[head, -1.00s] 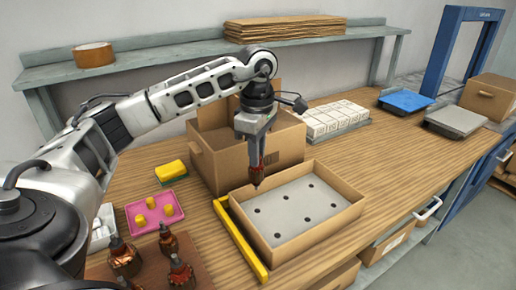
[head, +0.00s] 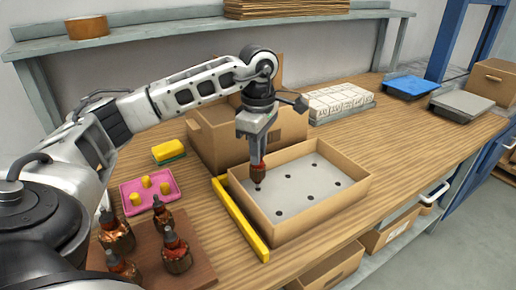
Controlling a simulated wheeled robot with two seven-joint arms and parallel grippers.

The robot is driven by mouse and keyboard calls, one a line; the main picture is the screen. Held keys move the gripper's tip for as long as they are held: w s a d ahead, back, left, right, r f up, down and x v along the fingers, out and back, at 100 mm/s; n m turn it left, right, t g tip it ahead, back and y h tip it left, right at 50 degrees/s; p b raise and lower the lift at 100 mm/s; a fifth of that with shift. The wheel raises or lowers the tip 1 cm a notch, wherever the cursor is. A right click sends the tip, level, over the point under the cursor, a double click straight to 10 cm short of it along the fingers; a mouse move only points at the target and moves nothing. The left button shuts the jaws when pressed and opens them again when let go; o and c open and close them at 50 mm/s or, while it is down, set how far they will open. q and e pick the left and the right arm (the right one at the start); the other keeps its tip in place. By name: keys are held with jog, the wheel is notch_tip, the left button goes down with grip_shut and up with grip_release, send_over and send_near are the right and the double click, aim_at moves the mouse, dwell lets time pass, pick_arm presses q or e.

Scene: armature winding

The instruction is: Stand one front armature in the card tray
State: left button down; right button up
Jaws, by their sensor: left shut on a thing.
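My left gripper (head: 259,158) points down, shut on an armature (head: 261,173) with a reddish-brown body. The armature hangs upright over the back left part of the card tray (head: 340,203), close to a dark hole there; I cannot tell whether its tip touches the floor of the tray. The tray has card walls and a grey floor with several dark holes, and no armature stands in it apart from the held one. Several copper-wound armatures stand on a brown board at the lower left, among them a front one (head: 176,253). My right gripper is not in view.
A yellow bar (head: 241,220) lies along the tray's left side. An open cardboard box (head: 215,140) stands close behind the tray. A pink tray (head: 148,190) with yellow pieces and a yellow-green sponge (head: 168,151) are at left. Bench to the right of the tray is clear.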

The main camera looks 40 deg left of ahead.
aim_at(257, 174)
pick_arm(q)
jog(key=shift+f, duration=0.25)
dwell(0.3)
jog(key=shift+f+b, duration=0.8)
jog(key=shift+f, duration=0.05)
jog(key=c, duration=0.8)
grip_release()
jog(key=shift+o, duration=0.2)
